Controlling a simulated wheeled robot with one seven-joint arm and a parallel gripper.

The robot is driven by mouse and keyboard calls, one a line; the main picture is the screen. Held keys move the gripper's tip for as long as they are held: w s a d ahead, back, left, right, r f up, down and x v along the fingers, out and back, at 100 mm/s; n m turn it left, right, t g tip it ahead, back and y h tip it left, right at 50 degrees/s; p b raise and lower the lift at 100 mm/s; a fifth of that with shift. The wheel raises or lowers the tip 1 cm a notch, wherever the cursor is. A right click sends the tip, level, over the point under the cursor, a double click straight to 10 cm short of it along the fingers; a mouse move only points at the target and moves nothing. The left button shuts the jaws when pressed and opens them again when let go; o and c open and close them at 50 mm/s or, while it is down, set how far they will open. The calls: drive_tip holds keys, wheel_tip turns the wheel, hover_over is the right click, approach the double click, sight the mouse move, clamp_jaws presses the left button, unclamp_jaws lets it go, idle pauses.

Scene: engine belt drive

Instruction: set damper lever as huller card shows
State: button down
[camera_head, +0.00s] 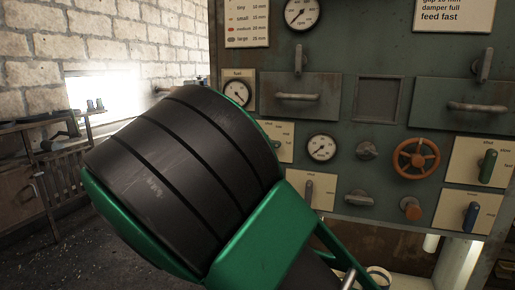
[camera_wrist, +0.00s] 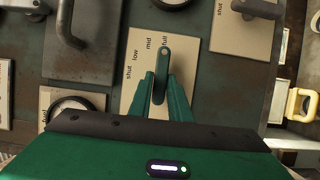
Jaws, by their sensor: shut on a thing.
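The damper lever (camera_wrist: 164,62) is a dark green handle on a cream plate (camera_wrist: 137,92) marked shut, low, mid and full in the wrist view. Its visible end points up at the word full. My gripper (camera_wrist: 164,88) is shut on the lever, with green fingers on both sides of it. In the head view the plate (camera_head: 286,151) shows only in part and my arm hides the lever and fingers. The card (camera_head: 455,15) at the top right is cut off by the frame; it reads damper full and feed fast.
The green panel carries drawers with handles (camera_head: 290,97), gauges (camera_head: 322,148), an orange handwheel (camera_head: 416,159) and other lever plates (camera_head: 308,188). In the wrist view, a drawer handle (camera_wrist: 68,25) and a gauge (camera_wrist: 72,107) lie left of my fingers.

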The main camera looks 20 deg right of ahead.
drive_tip(key=shift+s+f, duration=0.1)
drive_tip(key=shift+f, duration=0.15)
drive_tip(key=c, duration=1.7)
unclamp_jaws()
drive_tip(key=shift+r, duration=0.1)
drive_tip(key=shift+a, duration=0.1)
drive_tip(key=v, duration=1)
drive_tip(key=shift+a, duration=0.3)
